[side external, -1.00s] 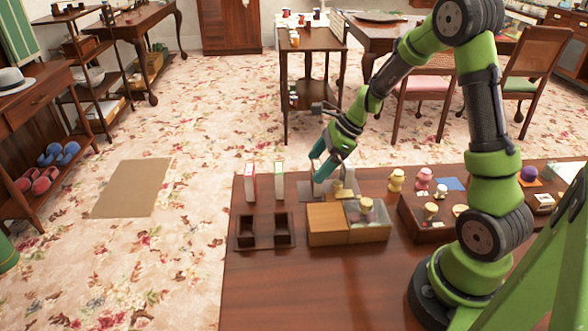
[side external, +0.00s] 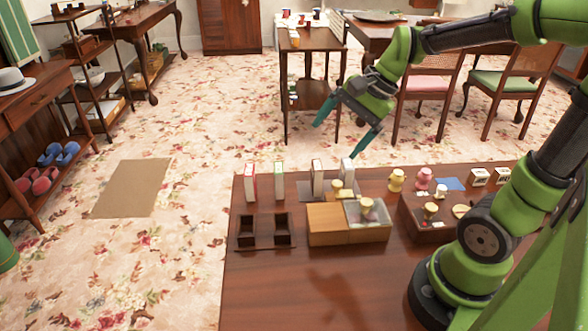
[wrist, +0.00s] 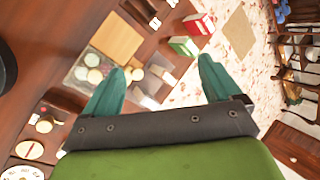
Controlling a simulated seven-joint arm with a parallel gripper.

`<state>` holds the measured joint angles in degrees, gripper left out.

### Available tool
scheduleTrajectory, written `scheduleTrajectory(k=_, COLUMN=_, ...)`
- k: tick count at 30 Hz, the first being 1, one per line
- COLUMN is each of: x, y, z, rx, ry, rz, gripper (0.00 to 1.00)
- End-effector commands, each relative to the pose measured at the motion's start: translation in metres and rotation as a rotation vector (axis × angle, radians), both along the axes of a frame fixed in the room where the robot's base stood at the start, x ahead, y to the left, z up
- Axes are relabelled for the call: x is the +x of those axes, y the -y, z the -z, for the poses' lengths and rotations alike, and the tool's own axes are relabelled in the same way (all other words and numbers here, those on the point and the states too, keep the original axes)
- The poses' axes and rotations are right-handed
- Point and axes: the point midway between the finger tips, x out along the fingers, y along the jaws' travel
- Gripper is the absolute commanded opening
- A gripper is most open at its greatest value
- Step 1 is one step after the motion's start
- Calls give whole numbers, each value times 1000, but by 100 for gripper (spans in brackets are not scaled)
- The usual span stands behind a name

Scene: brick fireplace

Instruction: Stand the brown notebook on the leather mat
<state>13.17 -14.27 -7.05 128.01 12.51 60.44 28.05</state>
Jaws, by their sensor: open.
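Two narrow books with pale page edges stand upright side by side, a left one (side external: 317,178) and a right one (side external: 347,171), at the table's far edge. They may include the brown notebook; their cover colour is hard to tell. A thin dark grey-brown mat (side external: 307,194), likely the leather mat, lies under or beside them; I cannot tell exactly how much of each base rests on it. My gripper (side external: 334,141) is open and empty, above and beyond the books. In the wrist view, both books show between and beyond my open fingers (wrist: 161,65).
A red book (side external: 250,181) and a green book (side external: 279,181) stand to the left. In front are a dark two-compartment tray (side external: 264,246) and a wooden box (side external: 330,223) with a glass-sided section. A tray (side external: 408,222) of small items sits right. Open table lies in front.

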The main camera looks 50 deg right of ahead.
Motion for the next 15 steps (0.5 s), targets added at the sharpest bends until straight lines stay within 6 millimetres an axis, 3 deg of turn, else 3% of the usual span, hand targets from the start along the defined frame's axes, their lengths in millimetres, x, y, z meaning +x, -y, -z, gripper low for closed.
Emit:
scheduleTrajectory(k=1, x=-15, y=-19, z=-10, rx=-97, ry=77, rz=-151, gripper=91)
scheduleTrajectory(k=6, x=-53, y=-53, z=-22, rx=-405, ry=281, rz=-574, gripper=91)
scheduleTrajectory(k=10, x=-70, y=-64, z=-24, rx=-556, ry=373, rz=-756, gripper=91)
scheduleTrajectory(k=15, x=-76, y=-67, z=-25, rx=-625, ry=410, rz=-833, gripper=91)
